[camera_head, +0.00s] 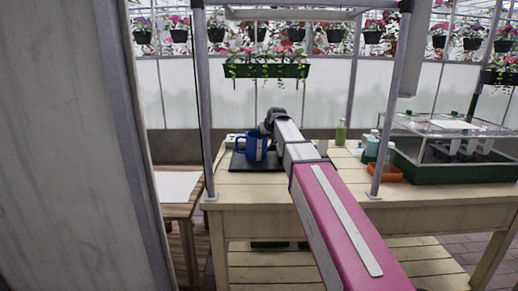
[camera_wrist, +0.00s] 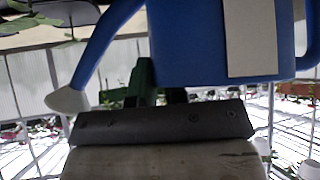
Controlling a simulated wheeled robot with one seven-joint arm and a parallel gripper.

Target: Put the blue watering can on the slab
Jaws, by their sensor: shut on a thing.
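The blue watering can (camera_head: 256,148) shows in the head view at the dark slab (camera_head: 240,165) on the wooden table. I cannot tell whether its base touches the slab. My gripper (camera_head: 270,126) is at the can's upper right and is shut on it; the fingers are mostly hidden in the head view. In the wrist view the can's blue body (camera_wrist: 190,45) fills the top, with its spout reaching down left to a pale tip and a light patch on its side. The grip point itself is hidden there.
The wooden table (camera_head: 240,188) carries a green bottle (camera_head: 340,133), an orange tray (camera_head: 384,172) and a clear-covered green planter box (camera_head: 450,172) on the right. Metal posts stand at the table's front. A pale panel (camera_head: 65,150) blocks the left. A lower side table (camera_head: 178,187) stands beside it.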

